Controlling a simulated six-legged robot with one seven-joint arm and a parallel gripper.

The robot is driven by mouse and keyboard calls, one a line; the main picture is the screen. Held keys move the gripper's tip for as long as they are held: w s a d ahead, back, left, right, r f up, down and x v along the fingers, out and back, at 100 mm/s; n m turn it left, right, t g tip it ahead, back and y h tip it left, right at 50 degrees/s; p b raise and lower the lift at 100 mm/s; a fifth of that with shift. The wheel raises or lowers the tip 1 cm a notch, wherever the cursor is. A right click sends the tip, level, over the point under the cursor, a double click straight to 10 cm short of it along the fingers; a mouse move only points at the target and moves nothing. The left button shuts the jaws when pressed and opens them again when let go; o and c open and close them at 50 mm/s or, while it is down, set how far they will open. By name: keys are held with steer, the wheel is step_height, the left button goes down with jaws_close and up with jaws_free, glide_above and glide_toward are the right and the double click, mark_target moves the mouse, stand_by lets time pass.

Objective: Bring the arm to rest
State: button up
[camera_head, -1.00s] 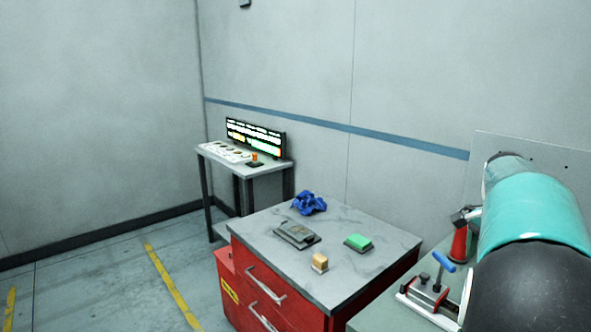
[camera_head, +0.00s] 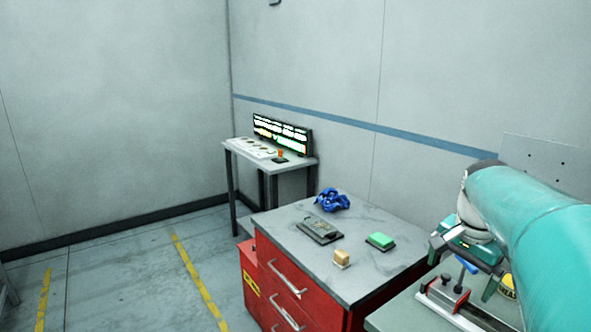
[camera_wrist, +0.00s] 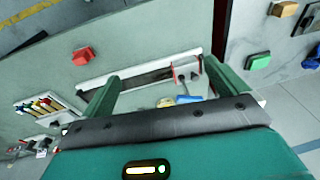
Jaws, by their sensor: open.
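My arm (camera_head: 535,235) reaches in from the right of the head view, its teal links bent over a grey-green bench. My gripper (camera_wrist: 158,82) shows in the wrist view with its two green fingers wide apart. No object is held between them. Below and beyond the fingers lies a long pale fixture with a dark slot (camera_wrist: 140,80). A blue item (camera_wrist: 190,99) sits just under the gripper's palm edge. In the head view the gripper is partly seen, above the bench, and its fingers are hard to make out.
A red drawer cabinet (camera_head: 283,290) carries a blue cloth (camera_head: 332,200), a dark device (camera_head: 320,231), a tan block (camera_head: 341,258) and a green block (camera_head: 381,241). A red clamp (camera_head: 445,292) is close under my gripper. A red block (camera_wrist: 83,56) lies on the bench.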

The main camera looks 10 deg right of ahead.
steer(key=s+a+f+n+t, duration=0.1)
steer(key=s+a+f+n, duration=0.1)
steer(key=a, duration=0.6)
steer(key=s+a+f+n+t+y, duration=0.1)
steer(key=s+a+f+n, duration=0.1)
steer(key=s+a+n, duration=0.2)
steer(key=s+a+f+n+t, duration=0.1)
steer(key=s+a+n, duration=0.3)
steer(key=a, duration=1)
steer(key=n, duration=0.3)
steer(key=shift+f+n+t, duration=0.3)
steer(key=shift+f+t, duration=0.1)
